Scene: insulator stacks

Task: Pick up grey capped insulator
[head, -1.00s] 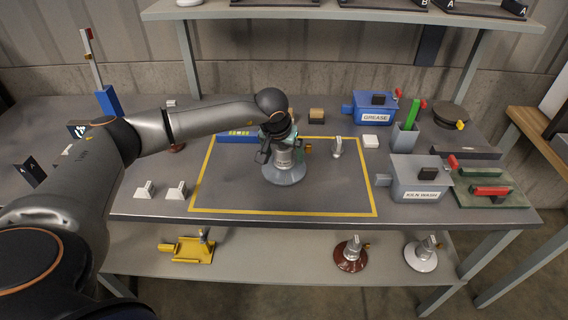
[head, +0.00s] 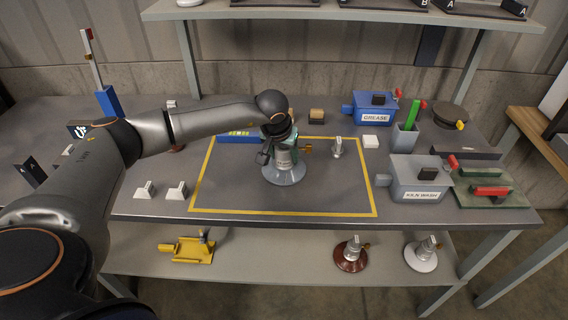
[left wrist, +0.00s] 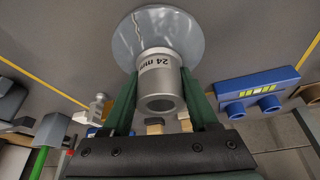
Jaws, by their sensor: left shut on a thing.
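The grey capped insulator (head: 285,174) stands upright inside the yellow-outlined area of the bench, with a wide grey-blue disc below and a metal cap on top. My left gripper (head: 281,147) reaches down from above and is shut on its cap. In the left wrist view the cap (left wrist: 160,75) sits between the two green fingers and reads "24 mm"; the glossy disc (left wrist: 160,30) shows a thin crack-like line. I cannot tell whether the disc touches the bench. My right gripper is not in view.
A blue GREASE box (head: 375,107) and a grey KILN WASH box (head: 420,180) stand on the right. White blocks (head: 176,190) lie left of the outline. A brown insulator (head: 351,254) and a white one (head: 421,254) stand on the lower shelf beside a yellow fixture (head: 190,249).

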